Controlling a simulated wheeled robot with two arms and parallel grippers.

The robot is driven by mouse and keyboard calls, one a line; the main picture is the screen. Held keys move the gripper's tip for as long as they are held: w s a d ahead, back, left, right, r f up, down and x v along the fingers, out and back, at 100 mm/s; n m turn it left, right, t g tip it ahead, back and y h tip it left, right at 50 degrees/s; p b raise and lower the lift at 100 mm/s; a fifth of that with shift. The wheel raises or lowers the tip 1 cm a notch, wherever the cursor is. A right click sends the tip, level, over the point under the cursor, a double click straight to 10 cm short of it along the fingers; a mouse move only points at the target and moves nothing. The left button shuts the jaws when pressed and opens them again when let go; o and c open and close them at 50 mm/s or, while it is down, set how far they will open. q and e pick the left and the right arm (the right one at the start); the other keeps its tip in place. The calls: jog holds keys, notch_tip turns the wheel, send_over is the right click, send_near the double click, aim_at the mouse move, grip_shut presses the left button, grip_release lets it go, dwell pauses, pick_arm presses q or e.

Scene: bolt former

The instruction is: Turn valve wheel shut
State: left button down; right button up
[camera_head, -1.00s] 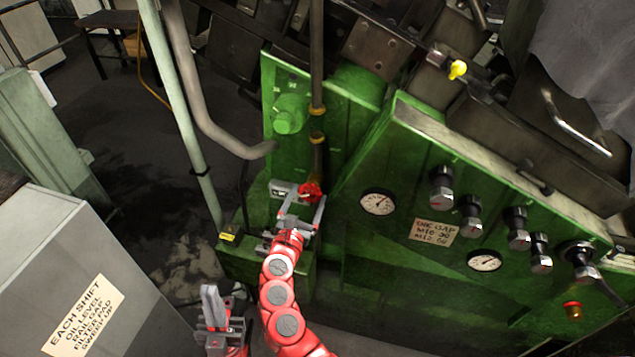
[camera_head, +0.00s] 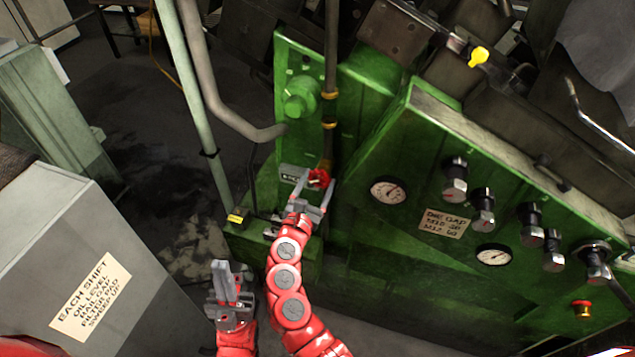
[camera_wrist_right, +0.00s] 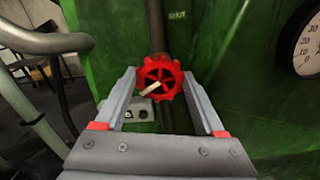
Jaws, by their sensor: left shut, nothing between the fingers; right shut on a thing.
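The red valve wheel (camera_head: 318,179) sits on a dark vertical pipe at the left part of the green machine. It also shows in the right wrist view (camera_wrist_right: 160,77), with a pale bar across its front. My right gripper (camera_head: 317,183) has one finger on each side of the wheel and is shut on it. In the right wrist view my right gripper (camera_wrist_right: 160,83) has its fingertips at the wheel's left and right rim. My left gripper (camera_head: 222,278) is shut and empty, low in the head view, well apart from the wheel.
A pressure gauge (camera_head: 388,190) and several black knobs line the sloped green panel to the right. A grey pipe (camera_head: 213,92) and a pale post (camera_head: 190,90) stand to the left. A grey cabinet (camera_head: 60,250) with a notice fills the lower left.

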jog(key=m+b, duration=0.3)
jog(key=shift+f, duration=0.25)
jog(key=m+b, duration=0.4)
jog(key=b, duration=0.1)
jog(key=m+b, duration=0.4)
jog(key=b, duration=0.1)
jog(key=m+b, duration=0.4)
jog(key=b, duration=0.1)
jog(key=shift+d+f, duration=0.1)
jog(key=shift+f, duration=0.15)
jog(key=m+b, duration=1.2)
jog(key=b, duration=0.6)
jog(key=shift+m, duration=0.3)
jog(key=shift+m+b, duration=0.8)
jog(key=shift+b, duration=0.3)
jog(key=shift+r+m+b, duration=0.15)
jog(key=shift+m+b, duration=0.3)
jog(key=shift+m, duration=0.05)
jog(key=o, duration=1.1)
